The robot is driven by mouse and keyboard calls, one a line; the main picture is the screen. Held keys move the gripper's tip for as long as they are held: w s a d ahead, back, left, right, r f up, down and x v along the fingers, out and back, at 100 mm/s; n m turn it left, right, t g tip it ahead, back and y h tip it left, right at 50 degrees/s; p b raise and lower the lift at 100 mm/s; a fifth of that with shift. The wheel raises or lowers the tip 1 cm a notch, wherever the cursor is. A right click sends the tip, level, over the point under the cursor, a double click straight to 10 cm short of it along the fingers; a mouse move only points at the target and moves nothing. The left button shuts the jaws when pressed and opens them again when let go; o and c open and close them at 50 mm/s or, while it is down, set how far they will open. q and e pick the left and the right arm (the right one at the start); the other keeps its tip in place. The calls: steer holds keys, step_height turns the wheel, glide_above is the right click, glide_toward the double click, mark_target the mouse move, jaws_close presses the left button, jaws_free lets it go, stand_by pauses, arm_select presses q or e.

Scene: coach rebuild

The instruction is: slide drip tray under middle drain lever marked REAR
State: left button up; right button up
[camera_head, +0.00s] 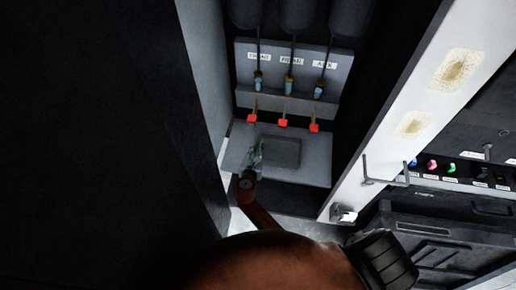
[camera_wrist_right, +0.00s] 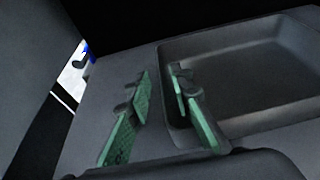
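The drip tray (camera_head: 281,152) is a shallow dark grey rectangular pan lying on a light grey shelf, below the red levers in the head view. In the right wrist view the tray (camera_wrist_right: 255,75) fills the right side. My right gripper (camera_head: 256,154) is at the tray's left edge. Its green fingers (camera_wrist_right: 160,84) are apart, one outside the tray and one over its near-left rim; I cannot tell whether they touch it. The middle drain lever (camera_head: 283,122) has a red handle, under a label (camera_head: 291,61) too small to read surely. My left gripper is out of view.
Red levers stand left (camera_head: 252,118) and right (camera_head: 314,128) of the middle one. A pale wall (camera_head: 203,65) bounds the bay at left, and a white post (camera_head: 420,95) bounds it at right. A black case (camera_head: 440,240) sits at lower right.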

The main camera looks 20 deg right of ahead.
steer(key=shift+o, duration=0.2)
steer(key=shift+r, duration=0.1)
step_height(320, 180, up, 10)
steer(key=shift+f, duration=0.1)
stand_by(0.4)
stand_by(0.4)
